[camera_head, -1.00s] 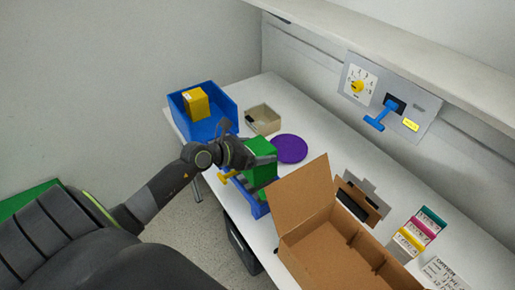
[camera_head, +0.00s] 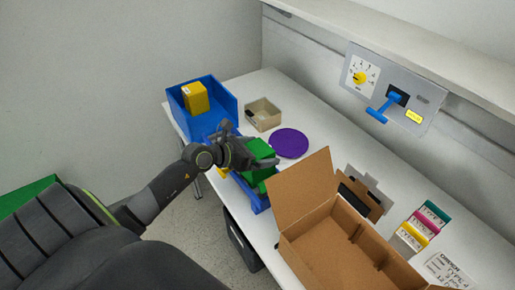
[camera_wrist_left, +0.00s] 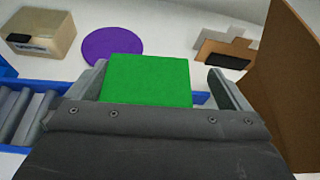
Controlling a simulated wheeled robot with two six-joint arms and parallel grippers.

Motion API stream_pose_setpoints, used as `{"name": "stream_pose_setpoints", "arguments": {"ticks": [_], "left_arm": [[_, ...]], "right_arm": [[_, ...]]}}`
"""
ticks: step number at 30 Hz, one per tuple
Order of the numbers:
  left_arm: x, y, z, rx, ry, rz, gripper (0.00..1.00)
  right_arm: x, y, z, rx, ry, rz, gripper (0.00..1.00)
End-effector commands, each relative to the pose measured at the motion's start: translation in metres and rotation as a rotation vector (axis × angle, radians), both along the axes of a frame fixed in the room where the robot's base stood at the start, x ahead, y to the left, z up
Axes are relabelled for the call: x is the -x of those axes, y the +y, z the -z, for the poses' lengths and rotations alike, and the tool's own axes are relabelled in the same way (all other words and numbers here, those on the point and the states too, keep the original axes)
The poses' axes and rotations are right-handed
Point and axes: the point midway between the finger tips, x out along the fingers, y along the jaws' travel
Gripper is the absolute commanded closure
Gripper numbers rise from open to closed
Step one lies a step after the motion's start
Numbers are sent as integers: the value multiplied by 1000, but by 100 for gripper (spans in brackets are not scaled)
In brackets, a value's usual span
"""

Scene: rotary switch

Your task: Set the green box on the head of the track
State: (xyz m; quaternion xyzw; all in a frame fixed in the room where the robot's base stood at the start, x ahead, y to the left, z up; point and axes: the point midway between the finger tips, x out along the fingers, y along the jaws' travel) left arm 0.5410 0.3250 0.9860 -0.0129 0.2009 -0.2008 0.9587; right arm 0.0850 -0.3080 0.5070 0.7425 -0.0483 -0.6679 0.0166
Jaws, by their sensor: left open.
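The green box (camera_head: 262,174) stands on the blue track (camera_head: 259,202) at the table's near edge. My left gripper (camera_head: 250,147) is at the box and partly covers it in the head view. In the left wrist view, the green box (camera_wrist_left: 147,80) lies between the two open fingers (camera_wrist_left: 160,88). A gap shows between the box and the right finger; the left finger looks close to it, and contact cannot be told. The track's rollers and blue rail (camera_wrist_left: 62,87) show at left there. My right gripper is not in view.
A blue bin (camera_head: 208,127) with a yellow box (camera_head: 196,97) stands at the far left. A beige tray (camera_head: 263,114) and purple disc (camera_head: 289,143) lie behind the track. An open cardboard box (camera_head: 335,240) stands close on the right. A switch panel (camera_head: 395,88) is on the wall.

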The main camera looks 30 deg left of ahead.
Motion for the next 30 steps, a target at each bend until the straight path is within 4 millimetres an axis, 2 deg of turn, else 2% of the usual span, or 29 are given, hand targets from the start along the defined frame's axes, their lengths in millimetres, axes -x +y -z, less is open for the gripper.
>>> {"name": "stream_pose_setpoints", "arguments": {"ticks": [4,8,20,30], "left_arm": [[4,3,-1,-3,1,-1,0],[17,9,-6,-7,1,-1,0],[73,34,-31,-7,4,2,0],[113,53,-51,-6,4,2,0]], "right_arm": [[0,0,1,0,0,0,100],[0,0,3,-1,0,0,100],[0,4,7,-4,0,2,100],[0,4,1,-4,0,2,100]]}}
